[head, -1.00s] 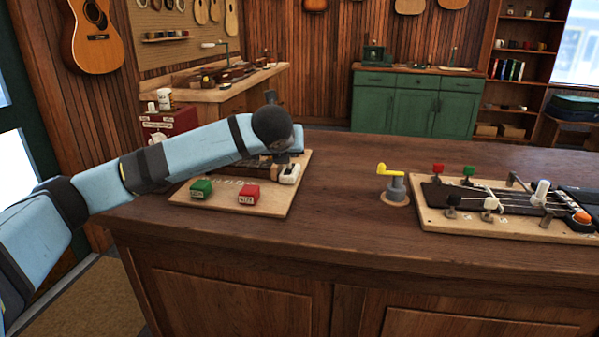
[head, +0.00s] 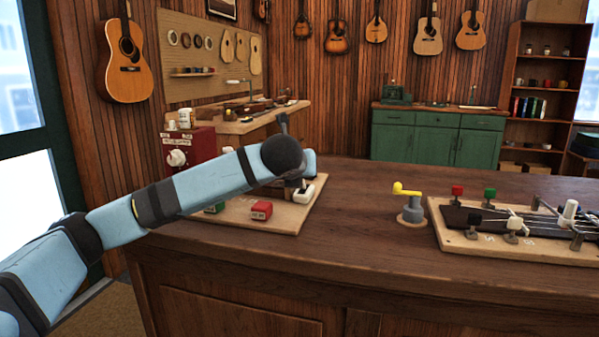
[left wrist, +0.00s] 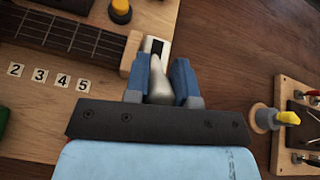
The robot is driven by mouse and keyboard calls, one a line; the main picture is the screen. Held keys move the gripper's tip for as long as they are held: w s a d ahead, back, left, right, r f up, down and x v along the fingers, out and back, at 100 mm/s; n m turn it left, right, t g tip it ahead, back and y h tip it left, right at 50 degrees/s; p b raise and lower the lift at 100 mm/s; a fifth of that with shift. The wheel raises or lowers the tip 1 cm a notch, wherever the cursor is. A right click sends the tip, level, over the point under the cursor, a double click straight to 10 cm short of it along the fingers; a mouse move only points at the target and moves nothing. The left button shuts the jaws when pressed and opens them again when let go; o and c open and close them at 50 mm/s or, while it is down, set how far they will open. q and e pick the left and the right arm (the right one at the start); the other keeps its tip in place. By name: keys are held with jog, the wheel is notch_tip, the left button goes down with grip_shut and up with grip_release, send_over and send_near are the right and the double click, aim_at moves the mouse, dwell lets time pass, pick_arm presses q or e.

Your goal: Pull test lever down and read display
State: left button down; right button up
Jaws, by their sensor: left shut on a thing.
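In the left wrist view, the two blue fingers of my left gripper (left wrist: 161,66) are shut on a pale, rounded metal lever (left wrist: 160,85). Its white slotted base (left wrist: 155,47) sits at the edge of a wooden board with a fretboard (left wrist: 70,35). In the head view, the white base (head: 303,194) shows at the right edge of the board (head: 285,222), beneath my left wrist. My arm hides the lever and much of the board there. I see no readable display. My right gripper is in neither view.
A red block (head: 261,210) and a partly covered green block (head: 215,208) sit on the board. A yellow-handled crank (head: 411,205) stands to the right, beside another stringed board (head: 480,240). A red box with a white dial (head: 190,148) stands behind my arm. The counter between is clear.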

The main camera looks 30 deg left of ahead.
pick_arm(q)
jog(key=c, duration=1)
grip_release()
jog(key=shift+o, duration=0.2)
jog(key=shift+s+d+r, duration=0.1)
jog(key=shift+s+r, duration=0.05)
jog(key=shift+s, duration=0.15)
jog(key=p+v, duration=0.1)
jog(key=v, duration=1.2)
jog(key=shift+r+p, duration=0.15)
jog(key=shift+p, duration=0.2)
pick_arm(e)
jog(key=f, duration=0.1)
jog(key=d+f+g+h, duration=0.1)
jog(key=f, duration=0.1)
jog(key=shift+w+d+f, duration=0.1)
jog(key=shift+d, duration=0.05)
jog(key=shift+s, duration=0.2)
